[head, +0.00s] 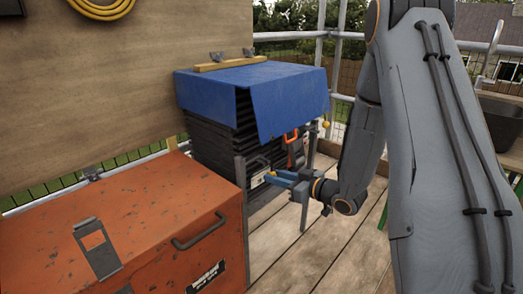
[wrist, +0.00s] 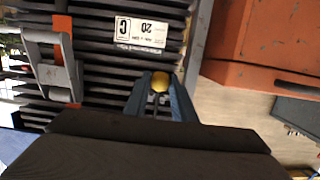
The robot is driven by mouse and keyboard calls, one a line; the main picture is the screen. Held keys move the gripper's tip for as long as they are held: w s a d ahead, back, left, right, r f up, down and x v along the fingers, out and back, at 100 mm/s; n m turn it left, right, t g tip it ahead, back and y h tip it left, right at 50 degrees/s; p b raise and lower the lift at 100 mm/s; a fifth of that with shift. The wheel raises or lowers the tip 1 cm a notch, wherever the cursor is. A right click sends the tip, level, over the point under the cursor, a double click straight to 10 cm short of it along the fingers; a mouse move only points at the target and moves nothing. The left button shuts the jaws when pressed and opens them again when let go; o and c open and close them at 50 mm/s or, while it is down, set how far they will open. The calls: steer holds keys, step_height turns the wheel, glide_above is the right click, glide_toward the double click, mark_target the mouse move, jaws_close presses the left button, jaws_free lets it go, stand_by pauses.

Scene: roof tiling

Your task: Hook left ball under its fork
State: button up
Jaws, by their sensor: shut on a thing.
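A yellow ball (wrist: 160,83) shows in the wrist view between the blue-grey fingertips of my gripper (wrist: 161,90), with a dark cord by it. My gripper is shut on this ball, close in front of the dark tile stack (wrist: 105,75). In the head view my gripper (head: 270,178) is at the front of the stack, low down; the ball cannot be made out there. Another yellow ball (head: 326,124) hangs at the right corner of the blue tarp (head: 265,90). I cannot clearly make out the left ball's fork in either view.
A white label (wrist: 141,32) is on the tile stack. A grey and orange buckle (head: 295,150) is on the stack's front, right of my gripper. A large orange chest (head: 140,220) stands close at left. Plank floor (head: 300,255) is clear below my gripper.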

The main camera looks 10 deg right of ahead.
steer(key=x, duration=0.4)
steer(key=shift+w+a+r, duration=0.2)
steer(key=shift+w+a, duration=0.05)
steer(key=shift+w, duration=0.1)
stand_by(0.6)
steer(key=shift+r, duration=0.15)
stand_by(0.7)
steer(key=shift+r+p, duration=0.8)
steer(key=shift+p, duration=0.15)
steer(key=shift+r, duration=0.15)
steer(key=o, duration=1.4)
steer(key=shift+c, duration=0.2)
